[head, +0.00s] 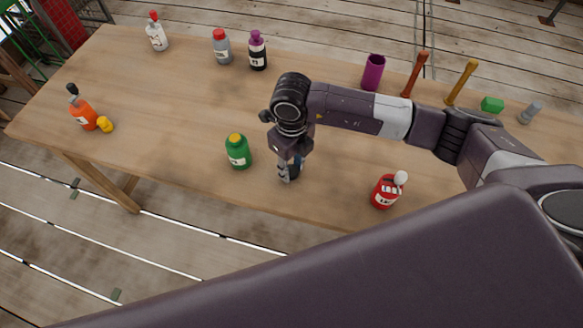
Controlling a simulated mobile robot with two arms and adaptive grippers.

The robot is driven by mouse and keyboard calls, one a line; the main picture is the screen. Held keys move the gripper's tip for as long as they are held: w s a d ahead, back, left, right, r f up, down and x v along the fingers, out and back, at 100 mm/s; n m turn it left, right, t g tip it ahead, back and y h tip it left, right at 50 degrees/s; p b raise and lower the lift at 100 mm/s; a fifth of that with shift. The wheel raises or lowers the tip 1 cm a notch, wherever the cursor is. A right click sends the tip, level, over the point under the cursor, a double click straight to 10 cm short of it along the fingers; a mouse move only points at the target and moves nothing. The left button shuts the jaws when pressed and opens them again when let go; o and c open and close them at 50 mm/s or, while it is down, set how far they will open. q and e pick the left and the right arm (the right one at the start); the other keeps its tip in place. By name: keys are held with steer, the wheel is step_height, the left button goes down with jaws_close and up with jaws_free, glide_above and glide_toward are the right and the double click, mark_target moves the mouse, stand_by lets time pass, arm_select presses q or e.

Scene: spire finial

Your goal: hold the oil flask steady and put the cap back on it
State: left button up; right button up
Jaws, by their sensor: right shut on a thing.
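My right gripper (291,172) points down over the front middle of the table. It is shut on a small dark blue thing (298,164), mostly hidden by the fingers; I cannot tell whether this is a flask or a cap. A green bottle (238,155) with a yellow-orange top stands upright just left of it. A red container (385,192) with a pale round knob on top stands to the right, apart from the gripper. I cannot tell which one is the oil flask, and no loose cap shows clearly. My left gripper is out of view.
On the wooden table (180,110), an orange bottle (83,115) stands by a yellow object (105,125) at left. White (156,37), grey (222,50) and black (257,53) bottles line the back. A purple cup (373,74) and several items stand back right. The left middle is clear.

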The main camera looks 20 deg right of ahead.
mark_target(291, 170)
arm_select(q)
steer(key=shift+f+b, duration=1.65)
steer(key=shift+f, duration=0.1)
arm_select(e)
step_height(291, 170, up, 20)
steer(key=shift+f, duration=0.15)
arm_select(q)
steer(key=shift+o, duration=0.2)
